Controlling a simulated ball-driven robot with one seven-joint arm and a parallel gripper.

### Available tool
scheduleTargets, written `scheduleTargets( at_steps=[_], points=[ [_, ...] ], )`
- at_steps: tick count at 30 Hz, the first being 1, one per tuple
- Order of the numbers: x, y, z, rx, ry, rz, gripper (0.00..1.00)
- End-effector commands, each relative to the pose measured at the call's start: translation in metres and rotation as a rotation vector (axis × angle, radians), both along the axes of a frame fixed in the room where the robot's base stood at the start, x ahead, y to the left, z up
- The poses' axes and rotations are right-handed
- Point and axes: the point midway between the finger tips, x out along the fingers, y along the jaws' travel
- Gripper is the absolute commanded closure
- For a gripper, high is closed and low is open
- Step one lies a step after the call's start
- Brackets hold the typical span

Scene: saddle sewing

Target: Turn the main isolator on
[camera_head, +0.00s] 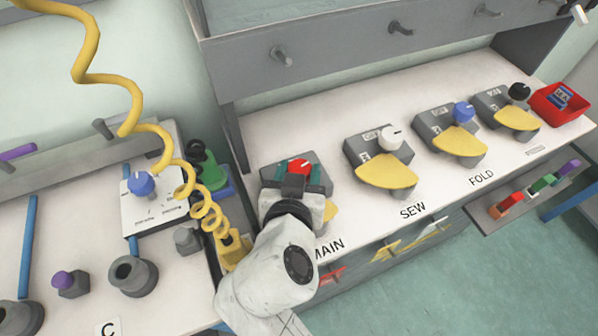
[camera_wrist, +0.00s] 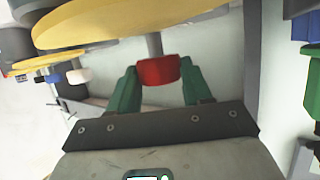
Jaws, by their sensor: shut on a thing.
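The main isolator is a grey box (camera_head: 270,175) with a red knob (camera_head: 299,165), behind the MAIN label (camera_head: 328,248) at the left end of the white bench. A bit of its yellow plate (camera_head: 332,211) shows beside my wrist. My gripper (camera_head: 296,178) reaches over the box and hides most of its face and any markings. In the wrist view, the green fingers of my gripper (camera_wrist: 160,82) stand on both sides of the red knob (camera_wrist: 158,70) and are shut on it. I cannot read the knob's setting.
To the right stand the SEW isolator (camera_head: 372,150) with a white knob, the FOLD isolator (camera_head: 440,130) with a blue knob, and another with a black knob (camera_head: 519,91). A red bin (camera_head: 560,104) is at the far right. A yellow coiled hose (camera_head: 190,180) hangs close left of my arm.

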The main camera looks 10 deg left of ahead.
Motion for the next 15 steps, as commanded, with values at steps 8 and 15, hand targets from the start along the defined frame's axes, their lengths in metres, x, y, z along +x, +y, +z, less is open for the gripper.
scheduleTargets(
  at_steps=[8, 15],
  points=[
    [0.0002, -0.0001, -0.0001, 0.000, 0.001, 0.001, 0.43],
    [0.0002, -0.0001, -0.0001, 0.000, 0.001, 0.001, 0.25]
  ],
)
